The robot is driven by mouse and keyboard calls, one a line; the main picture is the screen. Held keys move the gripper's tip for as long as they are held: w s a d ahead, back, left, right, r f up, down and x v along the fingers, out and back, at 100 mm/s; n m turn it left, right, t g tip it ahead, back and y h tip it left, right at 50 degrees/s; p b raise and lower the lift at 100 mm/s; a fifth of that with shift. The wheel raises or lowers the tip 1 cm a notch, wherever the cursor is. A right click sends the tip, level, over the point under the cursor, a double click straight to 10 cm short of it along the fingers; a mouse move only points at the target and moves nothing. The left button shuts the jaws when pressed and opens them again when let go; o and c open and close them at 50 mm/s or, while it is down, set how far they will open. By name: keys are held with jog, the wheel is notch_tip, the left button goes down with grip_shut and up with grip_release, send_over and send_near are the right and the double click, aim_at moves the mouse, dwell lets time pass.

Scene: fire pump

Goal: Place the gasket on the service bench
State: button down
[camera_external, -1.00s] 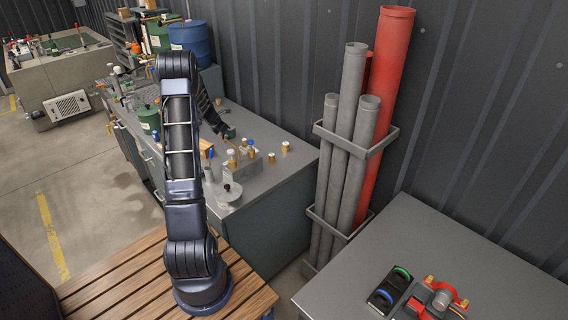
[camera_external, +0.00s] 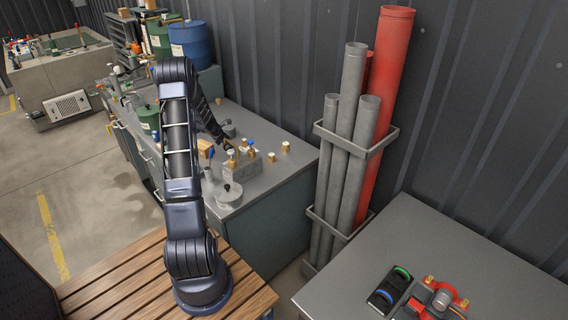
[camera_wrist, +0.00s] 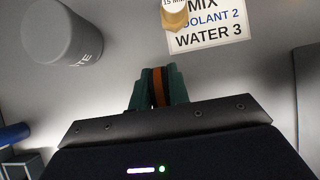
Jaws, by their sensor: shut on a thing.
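My gripper (camera_wrist: 156,88) shows in the wrist view with green fingers closed on a thin orange-brown piece (camera_wrist: 156,78) seen edge on. I take this piece to be the gasket; its full shape is hidden. In the external view my gripper (camera_external: 229,146) is small, over the long grey bench (camera_external: 262,190) near several small capped items. The gasket cannot be made out there. A second grey bench (camera_external: 470,255) stands at the front right. Nothing labels either one as the service bench.
The wrist view shows a sign (camera_wrist: 212,30), a brass piece marked 15 MM (camera_wrist: 174,17) and a grey cylinder (camera_wrist: 68,32). A pipe rack (camera_external: 345,145) stands between the benches. The right bench holds a black holder (camera_external: 390,290) and a red-grey device (camera_external: 440,298); its back is clear.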

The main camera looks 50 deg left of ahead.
jog(key=c, duration=1.3)
grip_release()
jog(key=shift+c, duration=0.2)
jog(key=v, duration=1.2)
